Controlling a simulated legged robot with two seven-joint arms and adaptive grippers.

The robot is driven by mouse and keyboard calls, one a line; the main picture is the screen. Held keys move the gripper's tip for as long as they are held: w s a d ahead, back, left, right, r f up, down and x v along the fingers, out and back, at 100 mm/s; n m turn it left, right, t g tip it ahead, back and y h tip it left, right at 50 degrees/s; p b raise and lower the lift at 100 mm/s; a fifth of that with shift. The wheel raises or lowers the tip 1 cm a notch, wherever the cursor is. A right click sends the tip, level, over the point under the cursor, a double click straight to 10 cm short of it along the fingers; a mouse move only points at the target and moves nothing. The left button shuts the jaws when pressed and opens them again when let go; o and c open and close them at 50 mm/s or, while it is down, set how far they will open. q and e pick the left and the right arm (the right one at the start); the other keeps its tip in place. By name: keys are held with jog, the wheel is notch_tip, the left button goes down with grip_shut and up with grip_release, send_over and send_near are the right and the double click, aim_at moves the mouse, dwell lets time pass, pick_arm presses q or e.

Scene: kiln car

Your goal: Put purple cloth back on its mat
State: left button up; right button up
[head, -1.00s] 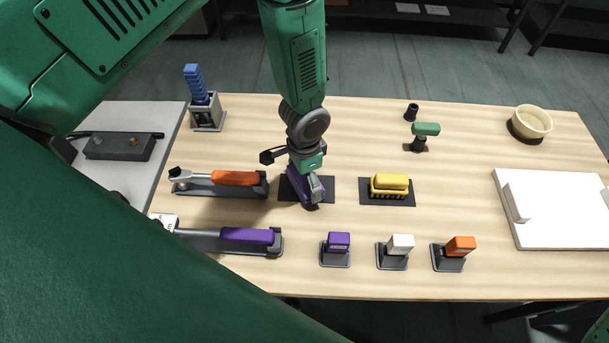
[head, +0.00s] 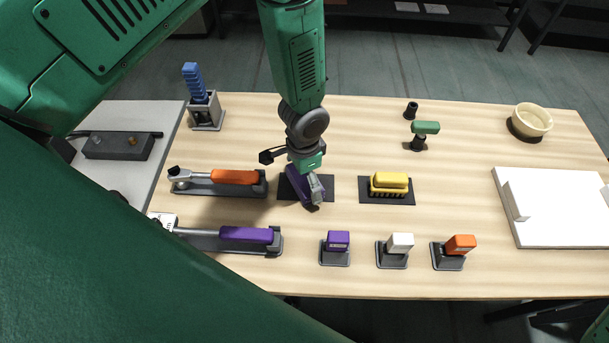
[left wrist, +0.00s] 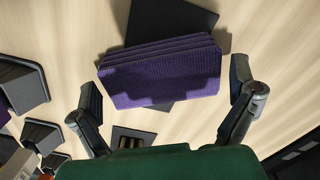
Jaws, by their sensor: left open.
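The purple cloth (head: 296,180), a folded, ribbed stack, is at a dark mat (head: 326,187) in the middle of the table. In the left wrist view the cloth (left wrist: 160,75) lies across the mat (left wrist: 176,17), turned at an angle to it and overhanging its sides. I cannot tell whether it rests fully on the mat. My left gripper (head: 313,189) is right above the cloth and hides part of it. In the left wrist view my left gripper (left wrist: 164,88) is open, one finger on each side of the cloth, with gaps between. My right gripper is not in view.
A yellow brush (head: 389,183) sits on another dark mat to the right. An orange-handled tool (head: 235,178) lies close to the left. Purple (head: 338,241), white (head: 400,243) and orange (head: 460,245) blocks stand in holders in front. The table behind the cloth's right is mostly clear.

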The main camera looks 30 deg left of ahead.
pick_arm(q)
jog(key=shift+r, duration=0.15)
jog(key=shift+r+p, duration=3.1)
jog(key=shift+r, duration=0.8)
jog(key=shift+w+r, duration=0.1)
jog(key=shift+r, duration=0.3)
notch_tip(320, 180, up, 11)
